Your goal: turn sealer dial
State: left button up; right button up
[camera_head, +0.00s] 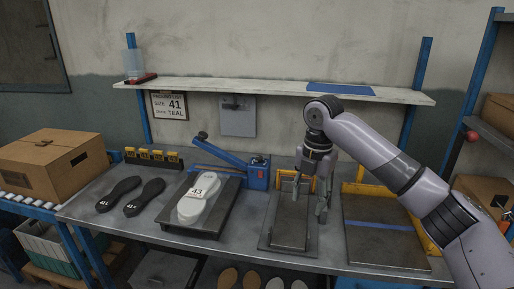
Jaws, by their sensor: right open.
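A blue sealer (257,179) with a long slanted arm (222,153) and a black knob at the arm's end stands at the back of the bench. A small red part (258,160) is on its box; I cannot make out clearly which part is the dial. My right gripper (310,198) is open and points down, right of the sealer box and apart from it. It is over a grey plate fixture (289,228) with a yellow frame behind, and nothing shows between its fingers. My left gripper is not in view.
A dark plate (230,207) holds a pale sole (190,212) marked 43. Two black soles (119,194) marked 41 lie left of it. A yellow-framed board (375,250) lies at right. A shelf (245,91) overhangs the bench. A cardboard box (45,168) stands at far left.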

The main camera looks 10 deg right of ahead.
aim_at(259, 158)
jog(key=i, duration=1.75)
